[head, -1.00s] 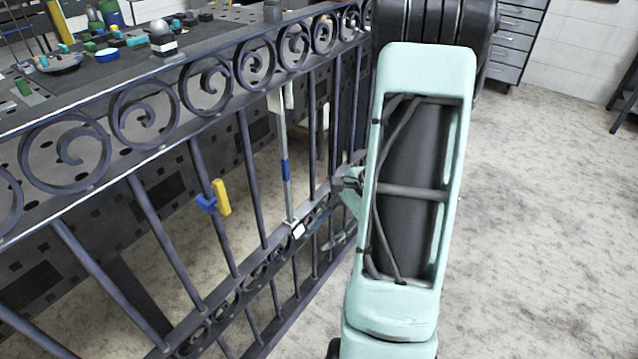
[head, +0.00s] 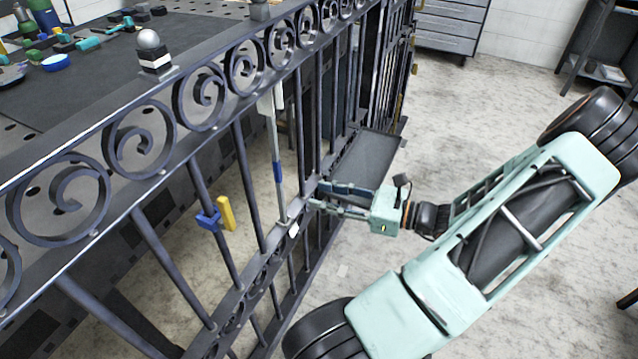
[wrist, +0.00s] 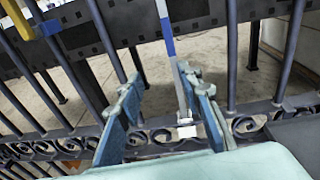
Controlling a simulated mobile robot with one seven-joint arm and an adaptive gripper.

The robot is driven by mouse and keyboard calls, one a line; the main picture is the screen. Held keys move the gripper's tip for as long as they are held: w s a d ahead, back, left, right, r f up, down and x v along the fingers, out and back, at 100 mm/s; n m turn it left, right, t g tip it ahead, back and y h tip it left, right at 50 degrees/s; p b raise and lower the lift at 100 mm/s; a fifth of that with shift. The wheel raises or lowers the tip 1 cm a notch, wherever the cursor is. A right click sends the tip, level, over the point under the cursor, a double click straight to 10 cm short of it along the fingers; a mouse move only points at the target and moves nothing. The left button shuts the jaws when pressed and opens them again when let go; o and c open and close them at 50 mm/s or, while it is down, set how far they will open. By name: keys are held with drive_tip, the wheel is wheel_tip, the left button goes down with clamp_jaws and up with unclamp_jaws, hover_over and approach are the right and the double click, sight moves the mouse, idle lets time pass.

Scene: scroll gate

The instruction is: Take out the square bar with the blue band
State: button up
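The square bar (head: 271,140) is pale grey with a blue band (head: 277,172) and stands among the dark bars of the gate. Pale pieces show at its upper end (head: 272,100) and at its foot (head: 293,230). The bar also shows in the wrist view (wrist: 173,65), with its foot near the lower scroll rail. My gripper (head: 322,197) is to the right of the bar's lower part in the head view, with its fingers pointing towards the gate. In the wrist view its blue fingers (wrist: 162,80) are wide apart with nothing held. The bar appears beyond them, nearer the right finger.
The gate's scroll rail (head: 200,95) runs above the bars. A yellow and blue clamp (head: 225,213) sits on a bar to the left. A dark flat plate (head: 368,158) lies beyond my gripper. Open floor (head: 480,110) stretches to the right.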

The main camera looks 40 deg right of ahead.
sight(279, 166)
drive_tip(key=shift+m+t+h, duration=0.5)
drive_tip(key=shift+m+t, duration=0.1)
drive_tip(key=shift+t, duration=0.1)
drive_tip(key=shift+w+d+r+b+x, duration=0.1)
drive_tip(key=shift+d+r+b+x, duration=0.2)
drive_tip(key=shift+x, duration=1.95)
drive_tip(key=shift+w+d+r+b+x, duration=0.1)
drive_tip(key=shift+r+b+x, duration=0.25)
drive_tip(key=shift+x, duration=1.85)
drive_tip(key=shift+d+r+b+x, duration=0.2)
drive_tip(key=shift+b+x, duration=0.25)
drive_tip(key=shift+x, duration=1.8)
drive_tip(key=shift+c, duration=0.5)
clamp_jaws()
drive_tip(key=shift+a+r+p, duration=0.1)
drive_tip(key=shift+r+p, duration=0.85)
drive_tip(key=shift+p, duration=0.15)
drive_tip(key=shift+p+v, duration=0.9)
drive_tip(key=shift+v, duration=0.9)
